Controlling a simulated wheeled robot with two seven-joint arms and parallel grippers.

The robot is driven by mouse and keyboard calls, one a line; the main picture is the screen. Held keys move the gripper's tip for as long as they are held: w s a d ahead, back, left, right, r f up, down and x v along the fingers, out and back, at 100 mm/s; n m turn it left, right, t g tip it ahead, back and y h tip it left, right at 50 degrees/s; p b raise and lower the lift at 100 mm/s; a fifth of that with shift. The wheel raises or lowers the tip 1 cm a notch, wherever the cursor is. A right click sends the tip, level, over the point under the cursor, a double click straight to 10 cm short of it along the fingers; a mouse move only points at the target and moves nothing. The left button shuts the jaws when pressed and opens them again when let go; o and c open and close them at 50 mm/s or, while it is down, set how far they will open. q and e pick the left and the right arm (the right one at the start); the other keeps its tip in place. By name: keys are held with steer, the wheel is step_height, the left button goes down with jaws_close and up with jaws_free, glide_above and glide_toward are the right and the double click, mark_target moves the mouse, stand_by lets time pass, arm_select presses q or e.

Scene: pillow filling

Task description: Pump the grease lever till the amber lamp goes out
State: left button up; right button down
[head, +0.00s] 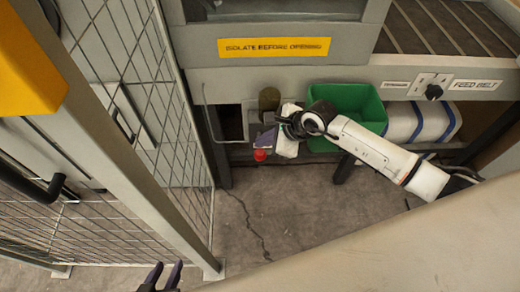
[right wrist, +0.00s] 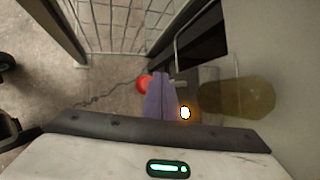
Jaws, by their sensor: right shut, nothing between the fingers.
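The grease lever has a red ball knob (head: 260,155) low on the machine's front; the knob (right wrist: 144,83) also shows in the right wrist view. My right gripper (head: 265,138) is shut and empty. Its purple fingers (right wrist: 161,97) cover the middle of the lever, with a short bit of pale shaft showing to their right. I cannot tell whether they touch it. The amber lamp (right wrist: 185,113) glows bright beside the fingers; the head view does not show it. The olive grease reservoir (head: 269,99) stands just behind. My left gripper (head: 163,277) is open at the bottom edge, far from the lever.
A green bin (head: 346,97) and a white roll with blue bands (head: 420,120) lie behind my right arm. A mesh guard (head: 115,60) with grey posts stands at the left. The cracked concrete floor (head: 275,215) below the lever is clear.

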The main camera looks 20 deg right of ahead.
steer(key=r+p, duration=0.1)
steer(key=r, duration=0.1)
steer(key=w+r+p, duration=0.1)
steer(key=r+p, duration=0.1)
steer(key=r, duration=0.1)
steer(key=shift+w+d, duration=0.1)
steer(key=shift+d, duration=0.1)
steer(key=shift+f, duration=0.1)
stand_by(3.0)
